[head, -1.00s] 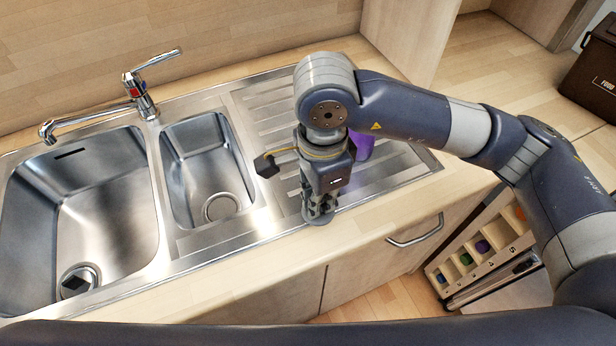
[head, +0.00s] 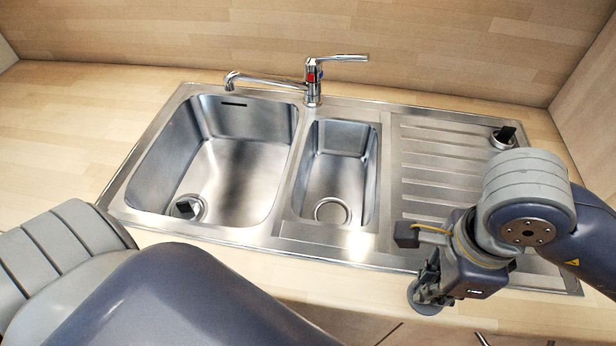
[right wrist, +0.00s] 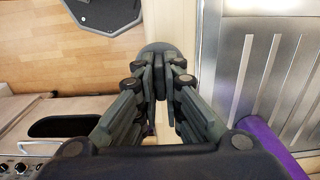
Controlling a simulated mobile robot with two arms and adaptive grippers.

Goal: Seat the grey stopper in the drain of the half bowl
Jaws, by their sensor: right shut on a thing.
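My right gripper (head: 430,279) is shut on the grey stopper (head: 426,301), a round disc held below the fingertips. In the head view it is over the counter's front edge, right of the half bowl (head: 366,170) and apart from it. In the right wrist view, the stopper's rim (right wrist: 160,48) shows beyond the closed fingers of the gripper (right wrist: 159,80). The half bowl is the smaller, middle basin. Its round drain (head: 332,210) shows uncovered at the bottom front. My left gripper is not in view; part of my own arm covers the lower left.
The larger bowl (head: 240,150) is at left, with a dark-handled piece (head: 187,207) at its drain. A similar dark-topped piece (head: 503,138) stands on the drainer's (head: 440,165) far right. The tap (head: 312,85) stands behind the bowls. A purple thing (right wrist: 262,145) shows in the wrist view.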

